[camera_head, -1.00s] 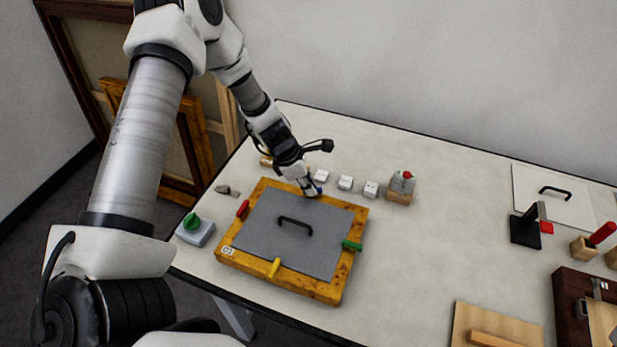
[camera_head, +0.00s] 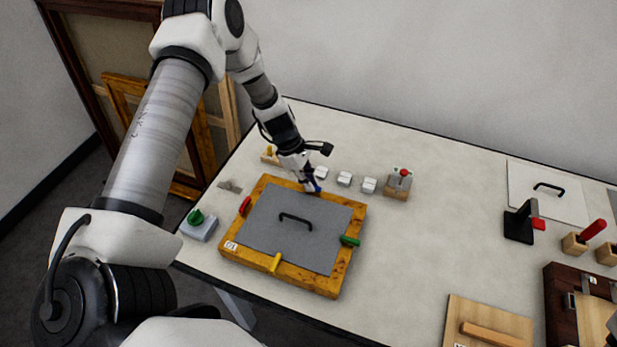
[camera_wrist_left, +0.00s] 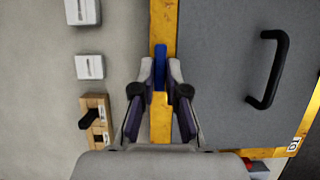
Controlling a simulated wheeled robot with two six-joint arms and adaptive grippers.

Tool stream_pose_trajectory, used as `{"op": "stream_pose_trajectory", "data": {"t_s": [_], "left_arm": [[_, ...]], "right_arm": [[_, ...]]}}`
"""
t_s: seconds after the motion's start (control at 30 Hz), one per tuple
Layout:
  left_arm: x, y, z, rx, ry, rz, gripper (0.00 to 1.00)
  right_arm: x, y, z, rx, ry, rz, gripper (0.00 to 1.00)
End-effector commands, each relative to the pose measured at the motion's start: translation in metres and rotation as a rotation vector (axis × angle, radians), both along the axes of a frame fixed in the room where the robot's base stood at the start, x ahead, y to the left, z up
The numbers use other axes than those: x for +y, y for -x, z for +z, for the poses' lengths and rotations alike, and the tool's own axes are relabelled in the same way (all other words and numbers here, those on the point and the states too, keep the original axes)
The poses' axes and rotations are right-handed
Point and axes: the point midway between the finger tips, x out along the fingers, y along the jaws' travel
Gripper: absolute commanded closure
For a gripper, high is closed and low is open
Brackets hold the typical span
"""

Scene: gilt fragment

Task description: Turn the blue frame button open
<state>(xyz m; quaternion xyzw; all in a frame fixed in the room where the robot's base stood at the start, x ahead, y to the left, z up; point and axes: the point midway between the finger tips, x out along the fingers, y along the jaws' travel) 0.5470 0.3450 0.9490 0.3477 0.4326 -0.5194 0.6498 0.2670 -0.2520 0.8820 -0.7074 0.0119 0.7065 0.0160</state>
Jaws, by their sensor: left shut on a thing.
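The gilt frame (camera_head: 283,275) lies on the table around a grey panel (camera_head: 270,240) with a black handle (camera_head: 296,219). The blue button (camera_head: 317,187) sits on the frame's far rail, partly hidden by my left gripper (camera_head: 312,184). In the left wrist view, the blue button (camera_wrist_left: 160,66) lies lengthwise along the gilt rail, between the fingertips of my left gripper (camera_wrist_left: 160,68), which is shut on it. A red button (camera_head: 245,207), a yellow button (camera_head: 275,263) and a green button (camera_head: 350,241) sit on the other rails. My right gripper is out of view.
Several small white blocks (camera_head: 344,179) and a wooden block with a red-topped grey part (camera_head: 399,183) stand behind the frame. A green knob on a grey box (camera_head: 198,224) is at left.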

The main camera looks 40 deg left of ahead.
Motion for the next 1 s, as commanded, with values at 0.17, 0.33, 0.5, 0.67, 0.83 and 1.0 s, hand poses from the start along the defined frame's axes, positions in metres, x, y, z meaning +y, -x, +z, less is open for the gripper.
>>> {"op": "stream_pose_trajectory", "data": {"t_s": [0.17,0.33,0.5,0.67,0.83,1.0], "left_arm": [[-0.002,0.003,-0.002,0.008,0.003,-0.004,1.00],[-0.001,0.002,-0.002,0.006,0.002,-0.003,0.62],[-0.001,0.002,-0.001,0.004,0.001,-0.002,0.62],[0.002,0.001,0.007,0.001,0.002,0.001,0.62],[0.015,0.003,0.040,-0.003,0.004,0.001,0.62],[0.031,0.006,0.081,0.000,0.003,-0.001,0.62]], "right_arm": [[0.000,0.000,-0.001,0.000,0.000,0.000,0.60],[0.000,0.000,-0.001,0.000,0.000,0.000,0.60],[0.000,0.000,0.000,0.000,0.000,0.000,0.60],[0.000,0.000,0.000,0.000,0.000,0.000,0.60],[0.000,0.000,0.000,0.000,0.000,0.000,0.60],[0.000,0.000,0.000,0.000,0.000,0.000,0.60]]}}
